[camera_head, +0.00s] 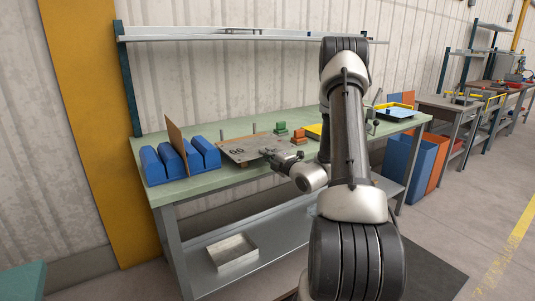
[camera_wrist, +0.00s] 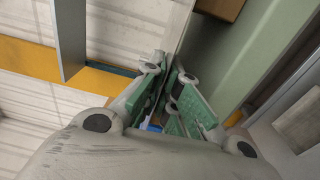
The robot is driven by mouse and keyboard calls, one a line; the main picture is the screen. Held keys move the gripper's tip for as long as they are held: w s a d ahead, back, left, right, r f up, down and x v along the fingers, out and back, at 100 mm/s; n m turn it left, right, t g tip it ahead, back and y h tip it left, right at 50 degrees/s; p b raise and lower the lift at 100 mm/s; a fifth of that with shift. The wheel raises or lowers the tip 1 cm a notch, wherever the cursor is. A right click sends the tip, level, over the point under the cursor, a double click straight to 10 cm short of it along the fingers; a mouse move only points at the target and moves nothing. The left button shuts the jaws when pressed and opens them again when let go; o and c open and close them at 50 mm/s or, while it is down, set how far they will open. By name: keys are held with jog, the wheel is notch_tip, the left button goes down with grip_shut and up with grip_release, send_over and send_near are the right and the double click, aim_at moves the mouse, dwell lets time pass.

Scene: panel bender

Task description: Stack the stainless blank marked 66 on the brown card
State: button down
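The stainless blank marked 66 (camera_head: 240,148) is a thin grey sheet over the green bench top, beside the blue rack. Its mark faces up. My gripper (camera_head: 272,153) is at its right edge. In the wrist view my gripper (camera_wrist: 172,98) has its green-padded fingers closed around the thin sheet, seen nearly edge-on (camera_wrist: 183,38). A brown card (camera_head: 176,140) stands upright and slightly tilted in the blue rack, left of the blank. I cannot tell whether the blank touches anything beneath it.
The blue rack (camera_head: 155,168) has several rounded blocks. Green (camera_head: 281,130) and orange (camera_head: 299,135) blocks and a yellow item (camera_head: 314,130) stand right of the blank. A brown item (camera_wrist: 222,8) shows in the wrist view. A shelf overhangs the bench (camera_head: 220,32).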

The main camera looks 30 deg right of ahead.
jog(key=c, duration=1.6)
grip_release()
jog(key=shift+f, duration=0.1)
jog(key=shift+o, duration=0.2)
jog(key=s, duration=1.2)
jog(key=shift+d+f, duration=0.15)
jog(key=shift+d, duration=0.25)
